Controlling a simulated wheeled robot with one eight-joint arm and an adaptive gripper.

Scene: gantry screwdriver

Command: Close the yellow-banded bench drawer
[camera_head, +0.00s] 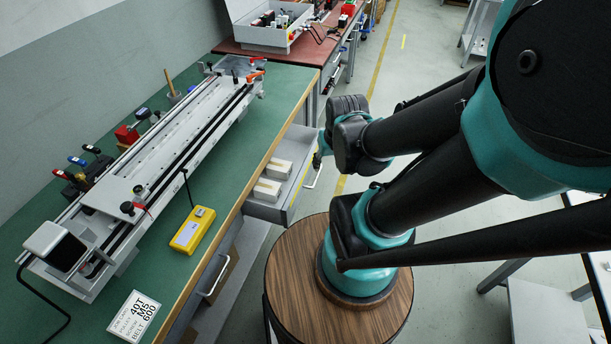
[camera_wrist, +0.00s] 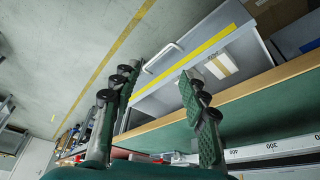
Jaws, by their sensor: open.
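The yellow-banded drawer (camera_head: 291,196) is pulled out from the green bench, with pale boxes inside. In the wrist view the yellow band (camera_wrist: 205,47) runs along the drawer's front, and its pale bar handle (camera_wrist: 163,58) sticks out beyond it. My gripper (camera_wrist: 160,79) is open, its two fingers apart and nothing between them. The fingers overlap the near end of the drawer in the wrist view; I cannot tell whether they touch it. In the head view my gripper is mostly hidden behind my arm, close to the drawer's far front corner.
The green bench top (camera_head: 231,110) carries a long linear rail (camera_head: 165,140) and a yellow handheld box (camera_head: 192,230). A lower handle (camera_head: 215,279) is on the bench front. A round wooden stool-like top (camera_head: 290,270) stands below my arm. Open floor lies beyond the drawer front.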

